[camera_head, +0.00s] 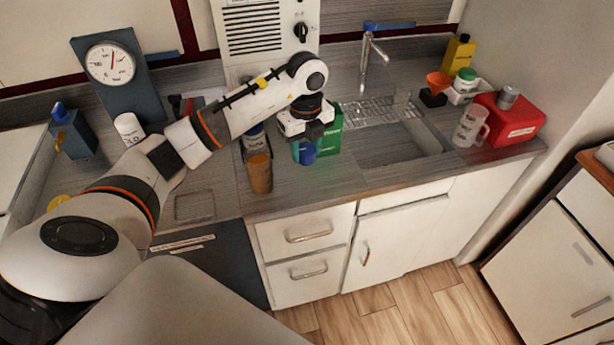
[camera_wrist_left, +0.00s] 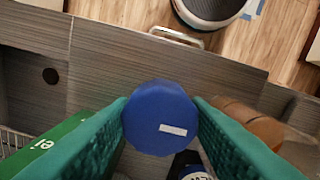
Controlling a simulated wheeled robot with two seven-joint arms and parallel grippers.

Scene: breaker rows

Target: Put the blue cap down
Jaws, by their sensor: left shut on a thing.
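The blue cap (camera_head: 307,153) is between the teal fingers of my left gripper (camera_head: 305,147), over the worktop left of the sink. In the left wrist view the round blue cap (camera_wrist_left: 160,120), with a small white mark on it, sits between the two fingers of the left gripper (camera_wrist_left: 160,118), which is shut on it. I cannot tell whether the cap touches the grey worktop (camera_head: 290,197) below. My right gripper is not in view.
A green box (camera_head: 331,130) stands right behind the cap. A brown cup (camera_head: 260,175) and a dark bottle (camera_head: 254,139) stand to its left. The sink (camera_head: 400,145) lies to the right. The worktop in front of the cap is clear.

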